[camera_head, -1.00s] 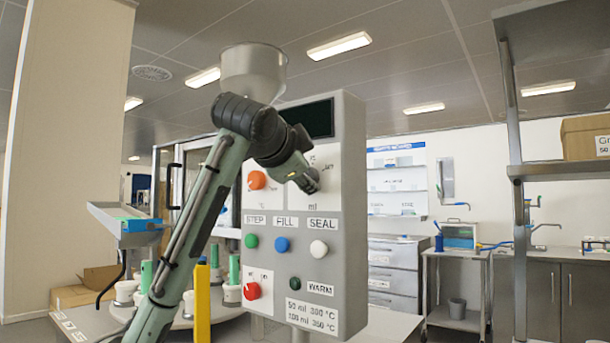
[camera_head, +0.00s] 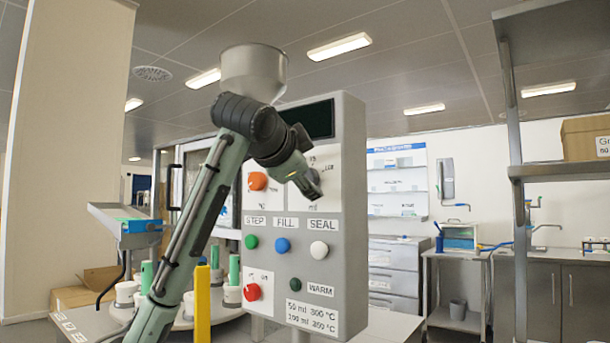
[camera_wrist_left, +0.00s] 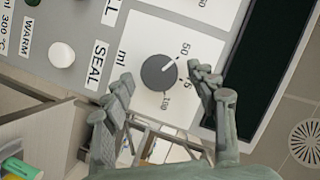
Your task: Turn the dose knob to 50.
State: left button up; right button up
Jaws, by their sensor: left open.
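The dose knob (camera_wrist_left: 159,72) is a round dark grey knob on a white "ml" dial plate (camera_wrist_left: 141,51), seen in the left wrist view. Its white pointer line points towards the mark by 50; the 100 label is on the other side. My left gripper (camera_wrist_left: 162,78) is open, with one finger on each side of the knob and visible gaps between. In the head view my left gripper (camera_head: 308,184) is in front of the upper right dial of the grey machine panel (camera_head: 352,190) and hides the knob there. My right gripper is not in view.
The panel carries an orange knob (camera_head: 257,181), a red knob (camera_head: 252,292), and green (camera_head: 251,242), blue (camera_head: 282,245) and white (camera_head: 319,250) buttons. A dark screen (camera_head: 320,118) is above the dial. A metal hopper (camera_head: 252,70) stands above my arm.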

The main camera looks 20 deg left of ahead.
pick_arm(q)
jog(key=s+r, duration=0.2)
jog(key=s, duration=0.9)
jog(key=shift+s+r, duration=0.15)
jog(key=shift+s, duration=0.25)
